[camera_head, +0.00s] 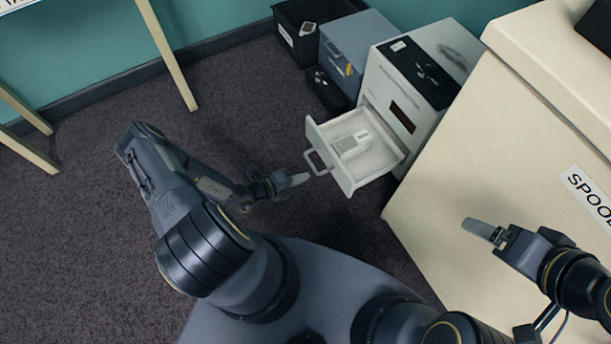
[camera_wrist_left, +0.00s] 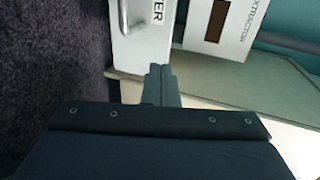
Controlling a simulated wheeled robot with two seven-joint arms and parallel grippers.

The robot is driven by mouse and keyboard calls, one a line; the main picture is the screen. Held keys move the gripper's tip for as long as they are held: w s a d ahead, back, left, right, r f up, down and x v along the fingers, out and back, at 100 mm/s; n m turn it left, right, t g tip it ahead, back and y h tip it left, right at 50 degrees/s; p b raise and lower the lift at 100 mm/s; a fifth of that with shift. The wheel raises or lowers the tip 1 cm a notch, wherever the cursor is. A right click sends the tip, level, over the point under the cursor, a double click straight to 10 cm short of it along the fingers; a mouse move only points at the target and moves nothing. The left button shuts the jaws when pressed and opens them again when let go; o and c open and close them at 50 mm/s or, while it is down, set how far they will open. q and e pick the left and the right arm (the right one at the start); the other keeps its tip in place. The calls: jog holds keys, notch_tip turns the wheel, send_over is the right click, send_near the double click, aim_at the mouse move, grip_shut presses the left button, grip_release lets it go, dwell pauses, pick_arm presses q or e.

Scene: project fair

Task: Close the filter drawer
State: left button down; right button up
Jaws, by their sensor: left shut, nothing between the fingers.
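The white filter drawer (camera_head: 368,181) is pulled out of a white cabinet (camera_head: 388,101) low on the floor, and a small white box (camera_head: 352,141) lies in it. Its looped handle (camera_head: 315,163) faces my left arm. My left gripper (camera_head: 298,180) is shut and empty, just in front of the drawer near the handle. In the left wrist view, the shut fingers (camera_wrist_left: 160,72) are below the drawer front (camera_wrist_left: 150,45), which shows its handle and part of a label. Whether they touch it I cannot tell. My right gripper (camera_head: 480,229) is over the cream counter, its fingers seeming together.
A cream counter (camera_head: 480,140) with a spool label stands close on the right of the cabinet. A grey-blue box (camera_head: 358,45) and black bins (camera_head: 300,38) stand behind it. Table legs (camera_head: 168,60) are at upper left.

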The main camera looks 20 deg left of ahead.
pick_arm(q)
jog(key=b, duration=0.2)
send_near(338, 164)
jog(key=x, duration=0.5)
jog(key=shift+f, duration=0.25)
jog(key=shift+w+d+b, duration=0.3)
jog(key=shift+w+d, duration=0.05)
jog(key=shift+w, duration=0.1)
jog(key=shift+w+r, duration=0.1)
pick_arm(e)
notch_tip(338, 164, down, 3)
pick_arm(q)
jog(key=shift+w+d, duration=0.1)
